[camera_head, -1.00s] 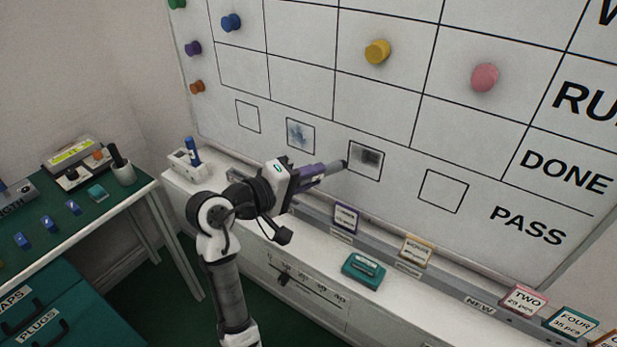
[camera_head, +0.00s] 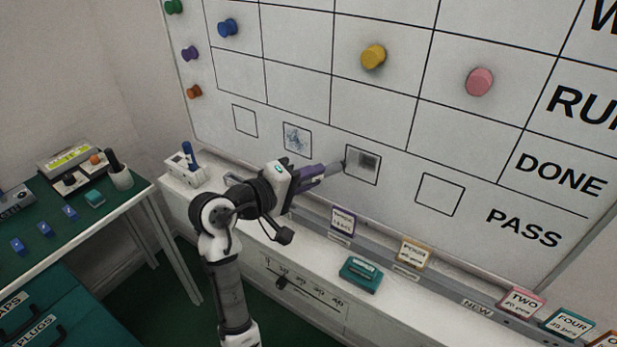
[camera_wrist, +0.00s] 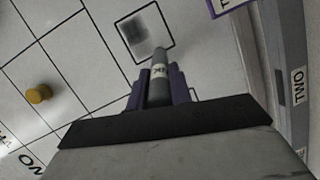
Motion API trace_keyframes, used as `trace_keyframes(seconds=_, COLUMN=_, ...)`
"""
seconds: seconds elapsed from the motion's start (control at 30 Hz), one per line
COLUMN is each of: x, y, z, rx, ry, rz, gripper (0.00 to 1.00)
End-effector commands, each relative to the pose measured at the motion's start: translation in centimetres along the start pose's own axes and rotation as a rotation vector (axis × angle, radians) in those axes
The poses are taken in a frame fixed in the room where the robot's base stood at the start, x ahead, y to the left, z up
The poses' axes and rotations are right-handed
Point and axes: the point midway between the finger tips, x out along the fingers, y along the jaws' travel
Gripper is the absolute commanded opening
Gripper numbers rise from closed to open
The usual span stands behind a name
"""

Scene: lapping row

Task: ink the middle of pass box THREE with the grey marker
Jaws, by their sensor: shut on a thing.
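My gripper (camera_head: 318,171) has purple fingers and is shut on the grey marker (camera_head: 334,168), which points at the whiteboard. In the wrist view the marker (camera_wrist: 160,70) sticks out between the fingers (camera_wrist: 158,82), and its end overlaps the near edge of a pass box. That pass box (camera_head: 376,177) holds a grey inked patch (camera_head: 364,161) around its middle; the patch also shows in the wrist view (camera_wrist: 134,34). In the head view the marker's end is at the box's left edge. I cannot tell whether it touches the board. No number is readable on the box.
The box to its left (camera_head: 297,140) has a bluish smudge; the far-left (camera_head: 245,120) and right (camera_head: 440,194) boxes are blank. Below runs a ledge with cards (camera_head: 413,254) and a teal eraser-like block (camera_head: 361,274). A holder with a blue marker (camera_head: 187,153) stands left.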

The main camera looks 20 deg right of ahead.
Motion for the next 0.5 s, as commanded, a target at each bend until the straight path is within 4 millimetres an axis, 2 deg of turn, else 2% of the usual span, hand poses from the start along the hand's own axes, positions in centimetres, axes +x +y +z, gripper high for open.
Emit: trace_keyframes(seconds=0.5, x=0.68, y=0.25, z=0.37, rx=0.000, ry=-0.002, rz=0.000, gripper=0.00)
